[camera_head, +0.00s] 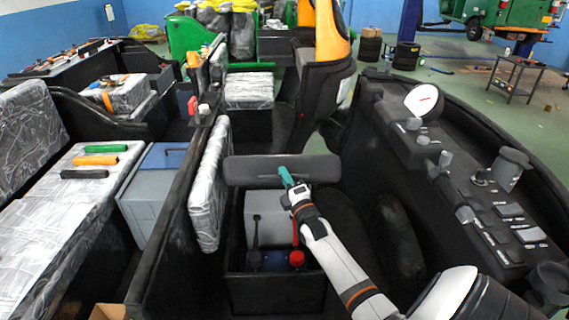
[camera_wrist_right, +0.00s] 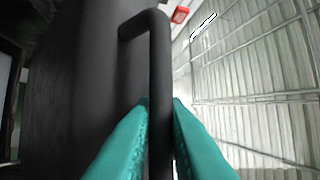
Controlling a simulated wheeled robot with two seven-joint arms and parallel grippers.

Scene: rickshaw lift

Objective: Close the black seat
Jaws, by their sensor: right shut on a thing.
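The black seat (camera_head: 282,169) stands raised as a dark panel above an open compartment (camera_head: 275,292) in the middle of the head view. My right gripper (camera_head: 288,178) is at the front face of the seat, right of its middle. In the right wrist view, my right gripper's teal fingers (camera_wrist_right: 160,125) are on both sides of a black bar handle (camera_wrist_right: 160,60) and shut on it. The handle is beside a dark flat surface, likely the seat. My left gripper is not in view.
The compartment holds a grey box (camera_head: 268,215), a red knob (camera_head: 296,258) and a dark knob (camera_head: 255,258). A plastic-wrapped backrest (camera_head: 210,185) stands at its left. A black control console (camera_head: 470,180) runs along the right.

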